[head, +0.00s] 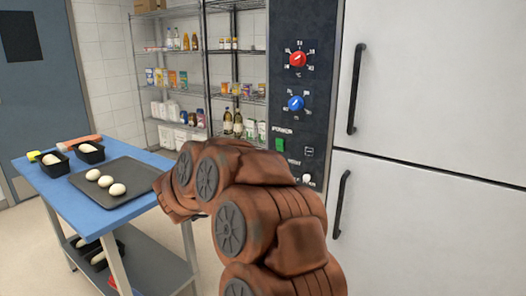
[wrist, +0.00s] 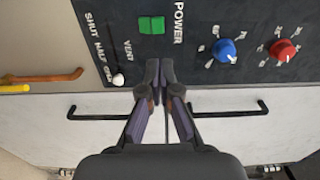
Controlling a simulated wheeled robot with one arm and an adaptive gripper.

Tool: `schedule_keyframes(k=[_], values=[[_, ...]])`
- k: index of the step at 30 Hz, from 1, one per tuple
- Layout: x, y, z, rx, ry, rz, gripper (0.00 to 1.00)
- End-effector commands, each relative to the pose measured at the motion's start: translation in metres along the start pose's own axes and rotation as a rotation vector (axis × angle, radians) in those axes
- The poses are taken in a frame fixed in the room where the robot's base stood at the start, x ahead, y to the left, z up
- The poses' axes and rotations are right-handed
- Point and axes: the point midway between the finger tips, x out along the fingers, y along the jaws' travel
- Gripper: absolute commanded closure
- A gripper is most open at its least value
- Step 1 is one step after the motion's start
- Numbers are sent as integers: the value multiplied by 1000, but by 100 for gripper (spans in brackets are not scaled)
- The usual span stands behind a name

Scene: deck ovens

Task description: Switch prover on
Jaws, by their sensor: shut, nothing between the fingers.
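The prover's dark control panel (head: 300,25) stands left of its two white doors in the head view. The green power switch (head: 279,144) sits below the blue knob. In the wrist view the panel is turned sideways, and the green switch (wrist: 151,25) lies beside the POWER label (wrist: 179,22). My gripper (wrist: 160,72) is shut and empty, its fingertips in front of the panel, just below the switch in the picture. I cannot tell whether they touch the panel. In the head view my arm hides the gripper.
The panel also has a red knob (head: 298,59), a blue knob (head: 295,103) and a white vent slider (wrist: 118,80). Black door handles (head: 357,88) stick out at right. A blue table (head: 85,205) with dough on a tray (head: 150,172) stands left; shelves are behind.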

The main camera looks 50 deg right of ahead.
Motion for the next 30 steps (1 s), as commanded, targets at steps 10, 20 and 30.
schedule_keyframes(k=[10, 20, 30], values=[[44, -1, -1, 0, 3, -1, 100], [91, -2, -2, 1, 5, -3, 100], [127, -1, -1, 0, 2, -1, 100]])
